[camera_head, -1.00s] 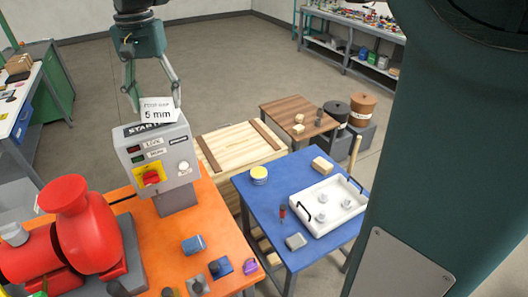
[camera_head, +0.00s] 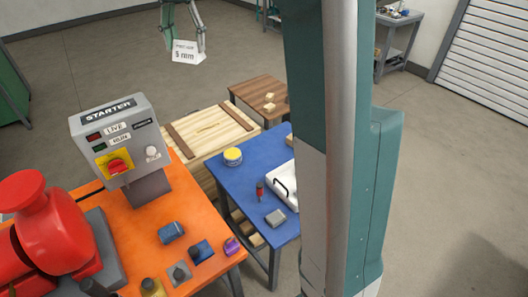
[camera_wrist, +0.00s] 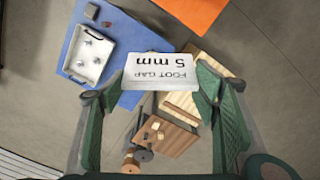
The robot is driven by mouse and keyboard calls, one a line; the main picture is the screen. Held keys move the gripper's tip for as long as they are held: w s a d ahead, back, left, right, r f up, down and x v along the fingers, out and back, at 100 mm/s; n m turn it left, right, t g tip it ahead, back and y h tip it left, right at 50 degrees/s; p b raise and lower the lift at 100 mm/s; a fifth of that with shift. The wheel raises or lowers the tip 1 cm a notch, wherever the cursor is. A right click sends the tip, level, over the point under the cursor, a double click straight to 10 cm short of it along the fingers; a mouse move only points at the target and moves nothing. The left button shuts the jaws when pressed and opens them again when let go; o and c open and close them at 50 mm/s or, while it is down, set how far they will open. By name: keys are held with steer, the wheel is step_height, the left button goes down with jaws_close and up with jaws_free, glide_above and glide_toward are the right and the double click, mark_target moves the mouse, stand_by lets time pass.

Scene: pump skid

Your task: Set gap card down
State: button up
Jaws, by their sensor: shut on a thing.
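The gap card (camera_head: 187,52) is a white card reading "FOOT GAP 5 mm". My gripper (camera_head: 183,35) is shut on it and holds it in the air, at the top of the head view, beyond the starter box. In the wrist view the card (camera_wrist: 161,72) sits between my two green fingers (camera_wrist: 160,95), its print upside down. Below it in the wrist view lie the wooden crate, the brown table and part of the blue table, all well beneath the card. The upper part of my gripper is cut off in the head view.
The orange bench (camera_head: 150,228) carries the starter box (camera_head: 115,140) and a red pump (camera_head: 60,235). The blue table (camera_head: 228,185) holds a yellow-topped tin (camera_head: 233,156) and a white tray (camera_wrist: 92,54). A slatted crate (camera_head: 207,130) and brown table (camera_head: 258,93) stand behind.

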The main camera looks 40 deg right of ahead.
steer(key=d+f+m+b, duration=0.2)
steer(key=d+m+b, duration=0.3)
steer(key=d, duration=2.7)
step_height(320, 180, down, 48)
steer(key=m+p, duration=0.1)
steer(key=shift+s+a+r+p, duration=0.15)
steer(key=shift+a+r+p, duration=0.1)
steer(key=shift+a+p, duration=0.05)
steer(key=shift+f+b, duration=0.65)
steer(key=shift+f, duration=2.5)
steer(key=shift+f, duration=0.1)
steer(key=shift+f+b, duration=0.4)
steer(key=shift+f, duration=1.35)
steer(key=shift+f, duration=0.15)
